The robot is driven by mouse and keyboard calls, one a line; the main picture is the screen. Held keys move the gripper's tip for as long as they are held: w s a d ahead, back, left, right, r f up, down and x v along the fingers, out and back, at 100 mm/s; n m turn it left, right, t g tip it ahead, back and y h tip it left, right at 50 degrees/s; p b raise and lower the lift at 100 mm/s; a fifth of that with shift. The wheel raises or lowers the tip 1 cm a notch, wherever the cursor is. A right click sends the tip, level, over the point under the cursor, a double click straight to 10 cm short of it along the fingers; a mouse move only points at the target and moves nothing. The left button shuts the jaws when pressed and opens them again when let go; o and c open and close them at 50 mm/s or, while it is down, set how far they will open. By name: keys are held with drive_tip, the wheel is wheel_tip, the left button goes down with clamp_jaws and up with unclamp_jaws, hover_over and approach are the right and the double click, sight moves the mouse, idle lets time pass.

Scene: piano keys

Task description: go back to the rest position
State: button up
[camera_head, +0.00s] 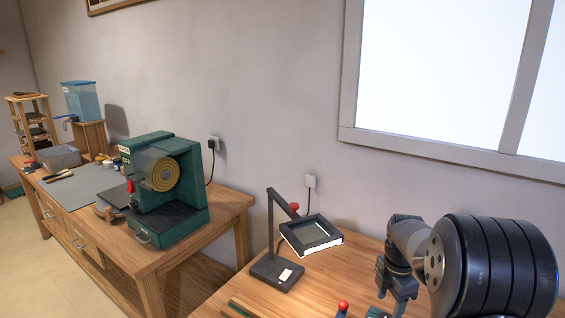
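My arm shows at the lower right, with a large dark ribbed joint and a paler grey link. My gripper (393,295) seems to be the dark blue-grey part below that link, over the near wooden table (225,295). Its fingers are small and partly cut off by the lower edge, so I cannot tell whether they are open or shut. I see no object held in it. No piano keys show in this view.
A dark lamp (277,268) with a square frame head (311,236) stands left of my arm. A red-topped item (343,307) is near the gripper. A green machine (165,185) stands on the left workbench (225,205). The window (440,70) is above.

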sight(386, 317)
wheel_tip(386, 317, up, 6)
wheel_tip(386, 317, down, 11)
drive_tip(key=shift+r, duration=0.15)
drive_tip(key=m, duration=0.4)
drive_tip(key=shift+p, duration=0.35)
drive_tip(key=m, duration=0.4)
drive_tip(key=shift+m, duration=0.4)
drive_tip(key=m+p, duration=0.1)
drive_tip(key=m, duration=0.3)
drive_tip(key=shift+m, duration=0.3)
drive_tip(key=m+p, duration=0.1)
drive_tip(key=m, duration=0.3)
drive_tip(key=shift+r+m, duration=0.1)
drive_tip(key=shift+m, duration=0.2)
drive_tip(key=shift+r, duration=1.45)
